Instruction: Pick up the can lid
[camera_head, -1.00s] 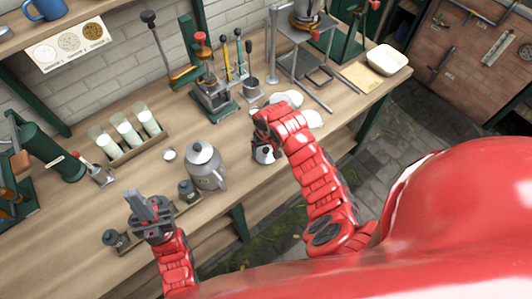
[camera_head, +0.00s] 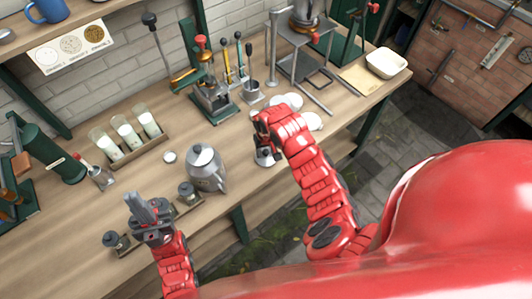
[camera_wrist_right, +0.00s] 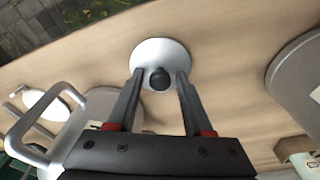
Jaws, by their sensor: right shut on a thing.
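The can lid is a pale round disc with a black knob. In the right wrist view the lid (camera_wrist_right: 160,52) is between the fingertips of my right gripper (camera_wrist_right: 159,80), which are closed on its black knob. In the head view my right gripper (camera_head: 264,147) points down over the front part of the bench and hides most of what it holds. A grey can with a loop handle (camera_wrist_right: 45,110) is partly seen beside the fingers in the wrist view. My left gripper (camera_head: 146,208) is over the bench's front left; its finger gap is unclear.
A large lidded metal can (camera_head: 205,170) stands left of my right gripper, with a small dark jar (camera_head: 187,190) near it. White dishes (camera_head: 290,101) lie just behind the gripper. A tray of white bottles (camera_head: 140,150) and a press (camera_head: 212,100) stand further back.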

